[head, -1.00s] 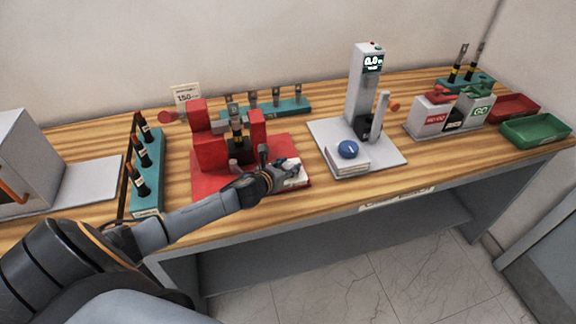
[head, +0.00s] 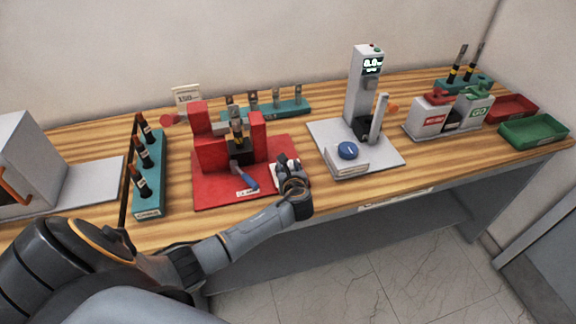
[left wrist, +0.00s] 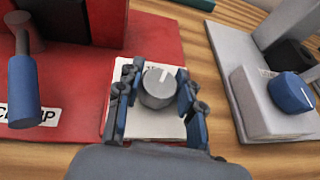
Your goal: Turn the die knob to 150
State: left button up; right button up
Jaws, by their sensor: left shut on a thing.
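The die knob (left wrist: 160,87) is a round grey dial with a white pointer line. It sits on a white plate (left wrist: 150,126) at the right of the red press base (head: 212,192). My left gripper (left wrist: 153,92) has a finger on each side of the knob and is shut on it. In the head view my left gripper (head: 288,172) is over the white plate and hides the knob. The pointer line tilts slightly right of straight up in the left wrist view. Scale marks are mostly hidden. A card (head: 187,97) behind the press appears to read 150.
A blue-handled lever (head: 246,178) lies just left of the knob, by a clamp label. A gauge with a blue knob (head: 348,150) stands to the right.

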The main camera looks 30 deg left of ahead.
pick_arm(q)
jog(key=shift+n+g+y+b, duration=0.35)
jog(key=shift+n+g+y, duration=1.15)
jog(key=shift+n+g, duration=0.4)
jog(key=o, duration=1.2)
jog(key=v, duration=1.2)
jog(key=shift+w, duration=0.1)
jog(key=shift+f, duration=0.1)
